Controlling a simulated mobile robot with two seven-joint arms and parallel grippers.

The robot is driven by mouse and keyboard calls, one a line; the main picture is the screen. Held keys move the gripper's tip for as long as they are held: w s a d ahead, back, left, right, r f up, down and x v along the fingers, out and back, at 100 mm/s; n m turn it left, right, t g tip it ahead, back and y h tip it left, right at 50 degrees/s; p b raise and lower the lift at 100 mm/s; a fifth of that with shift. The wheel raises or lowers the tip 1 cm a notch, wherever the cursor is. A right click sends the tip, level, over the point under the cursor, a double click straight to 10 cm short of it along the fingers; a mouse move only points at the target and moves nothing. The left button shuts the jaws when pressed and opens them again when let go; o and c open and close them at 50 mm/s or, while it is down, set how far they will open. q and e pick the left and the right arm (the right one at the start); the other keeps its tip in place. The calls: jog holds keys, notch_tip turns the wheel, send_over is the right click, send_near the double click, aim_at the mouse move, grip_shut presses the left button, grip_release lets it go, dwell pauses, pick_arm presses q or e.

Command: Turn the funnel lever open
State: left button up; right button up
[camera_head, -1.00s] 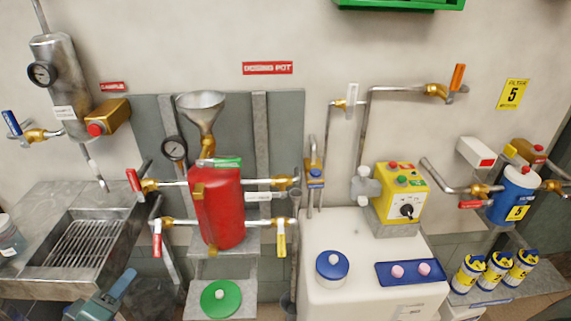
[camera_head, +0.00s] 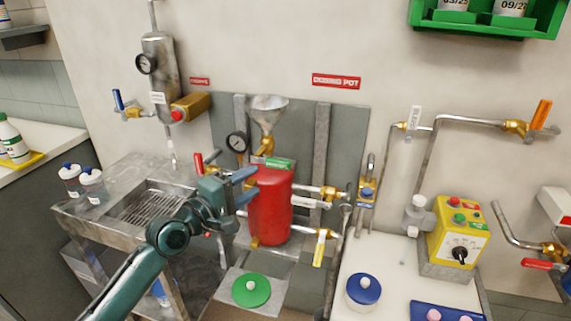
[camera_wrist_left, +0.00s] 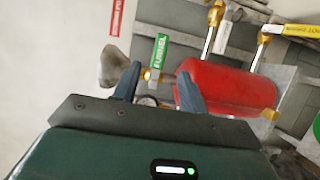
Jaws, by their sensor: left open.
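The funnel lever (camera_head: 278,163) is a green handle on the brass valve under the metal funnel (camera_head: 268,104), just above the red dosing pot (camera_head: 270,205). In the left wrist view the green lever (camera_wrist_left: 158,54), marked FUNNEL, lies just beyond my fingertips, with the funnel (camera_wrist_left: 113,66) left and the red pot (camera_wrist_left: 228,84) right. My left gripper (camera_head: 251,185) is open and empty at the pot's upper left side, and its fingers (camera_wrist_left: 159,76) point towards the valve. It seems apart from the lever. My right gripper is not in view.
A yellow lever (camera_head: 319,247) and a red lever (camera_head: 198,164) stick out around the pot. A pressure gauge (camera_head: 237,142) is behind my gripper. A steel sink (camera_head: 125,170) stands left. A white tank (camera_head: 385,265) and a yellow control box (camera_head: 459,232) stand right.

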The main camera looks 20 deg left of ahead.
aim_at(278, 166)
pick_arm(q)
jog(key=x, duration=1)
jog(key=shift+w+d, duration=0.15)
jog(key=shift+w, duration=0.1)
grip_shut()
